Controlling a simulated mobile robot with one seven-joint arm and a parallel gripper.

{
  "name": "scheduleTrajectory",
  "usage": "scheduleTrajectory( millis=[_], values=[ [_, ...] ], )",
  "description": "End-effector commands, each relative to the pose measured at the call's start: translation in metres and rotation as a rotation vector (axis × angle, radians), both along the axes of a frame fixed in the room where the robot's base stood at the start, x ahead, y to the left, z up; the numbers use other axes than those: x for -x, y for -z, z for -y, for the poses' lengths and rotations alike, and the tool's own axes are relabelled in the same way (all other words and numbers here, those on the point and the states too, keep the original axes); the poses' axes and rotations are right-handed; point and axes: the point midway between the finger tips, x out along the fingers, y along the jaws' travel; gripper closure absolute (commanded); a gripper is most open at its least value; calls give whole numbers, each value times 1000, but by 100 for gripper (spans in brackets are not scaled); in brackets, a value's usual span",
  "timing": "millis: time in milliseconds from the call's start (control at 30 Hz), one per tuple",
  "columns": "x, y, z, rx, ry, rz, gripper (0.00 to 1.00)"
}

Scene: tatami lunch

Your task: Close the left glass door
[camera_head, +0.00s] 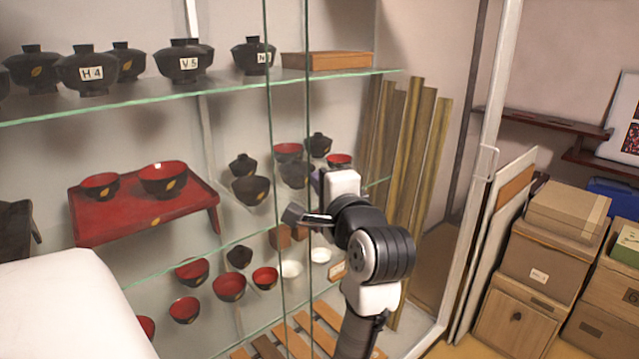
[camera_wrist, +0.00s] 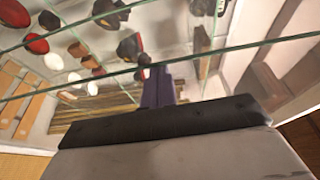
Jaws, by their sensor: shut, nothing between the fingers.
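The left glass door is a clear pane of the display cabinet in the head view. Two thin upright glass edges cross the view, a left one (camera_head: 269,120) and a right one (camera_head: 307,100); I cannot tell which belongs to the left door. My gripper (camera_head: 317,181) is in front of the cabinet, close to the right edge. Its purple fingers are mostly hidden by my wrist. In the wrist view the fingers (camera_wrist: 157,85) are together and empty, beside a greenish glass edge (camera_wrist: 215,52). I cannot tell whether they touch the glass.
Behind the glass, a shelf (camera_head: 225,88) holds black lidded bowls, and a red tray table (camera_head: 140,210) carries two bowls. More bowls stand lower. A white post (camera_head: 488,130) with a small handle stands at right. Stacked boxes (camera_head: 545,250) fill the right side.

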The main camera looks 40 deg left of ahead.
Motion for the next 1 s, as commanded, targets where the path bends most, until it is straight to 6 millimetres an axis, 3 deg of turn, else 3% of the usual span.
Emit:
scheduleTrajectory(
  millis=[233, 367, 467, 833, 1000],
  values=[
    [5, 0, -2, 2, -13, 2, 100],
    [8, 1, 6, 1, -12, 4, 100],
    [15, 1, 21, -3, -11, 7, 100],
    [46, 2, 106, -4, 1, 5, 100],
    [51, 4, 117, -4, -2, 2, 100]
  ],
)
